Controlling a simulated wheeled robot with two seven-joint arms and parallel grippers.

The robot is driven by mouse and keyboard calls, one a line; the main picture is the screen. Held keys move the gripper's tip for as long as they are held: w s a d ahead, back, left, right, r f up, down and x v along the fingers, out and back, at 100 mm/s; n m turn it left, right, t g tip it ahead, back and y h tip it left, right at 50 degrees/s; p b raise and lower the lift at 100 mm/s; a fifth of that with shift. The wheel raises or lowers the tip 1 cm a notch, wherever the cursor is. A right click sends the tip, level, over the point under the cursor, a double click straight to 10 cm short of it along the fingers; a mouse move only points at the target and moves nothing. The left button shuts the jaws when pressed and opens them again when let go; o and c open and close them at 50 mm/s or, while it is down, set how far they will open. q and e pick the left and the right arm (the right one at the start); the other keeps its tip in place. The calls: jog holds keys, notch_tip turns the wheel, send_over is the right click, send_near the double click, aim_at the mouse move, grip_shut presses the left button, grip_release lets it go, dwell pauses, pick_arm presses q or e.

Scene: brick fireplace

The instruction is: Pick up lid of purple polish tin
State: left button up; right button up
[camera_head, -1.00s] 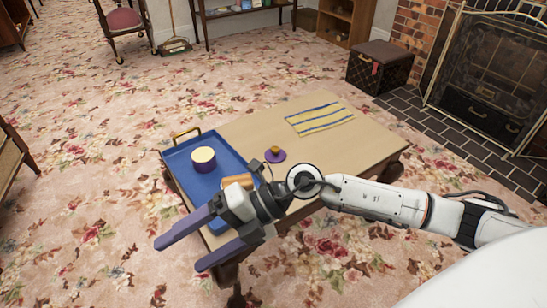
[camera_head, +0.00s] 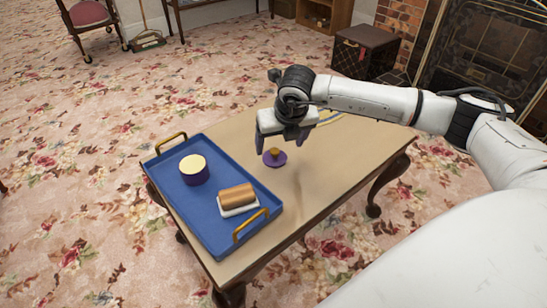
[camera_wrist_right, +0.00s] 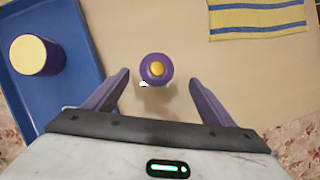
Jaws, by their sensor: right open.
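The purple lid (camera_head: 274,158) with a yellow knob lies on the wooden table, just right of the blue tray. It also shows in the right wrist view (camera_wrist_right: 157,70), ahead of and between my right gripper's fingers. My right gripper (camera_head: 275,150) is open and empty, pointing down above the lid. In the right wrist view its two purple fingers (camera_wrist_right: 157,85) are spread wide apart, and I see no contact with the lid. The purple polish tin (camera_head: 194,170) with a cream top stands on the blue tray. My left gripper is not in view.
The blue tray (camera_head: 215,222) has gold handles and also holds a brown-topped brush or block (camera_head: 237,195). A yellow and blue striped cloth (camera_wrist_right: 257,18) lies at the table's far side. The table (camera_head: 315,175) is bare around the lid.

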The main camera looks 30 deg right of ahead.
aim_at(275, 152)
jog(key=x, duration=0.1)
jog(key=b+x, duration=0.1)
jog(key=x, duration=0.1)
jog(key=b+x, duration=0.1)
jog(key=shift+a+f, duration=0.25)
jog(key=shift+f, duration=0.05)
jog(key=shift+w+f, duration=0.2)
jog(key=shift+f, duration=0.1)
jog(key=shift+w+f, duration=0.1)
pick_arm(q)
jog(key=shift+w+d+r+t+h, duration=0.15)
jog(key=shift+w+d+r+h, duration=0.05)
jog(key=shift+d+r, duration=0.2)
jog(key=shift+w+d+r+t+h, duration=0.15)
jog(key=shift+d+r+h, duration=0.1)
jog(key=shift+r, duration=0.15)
pick_arm(e)
jog(key=c, duration=1.1)
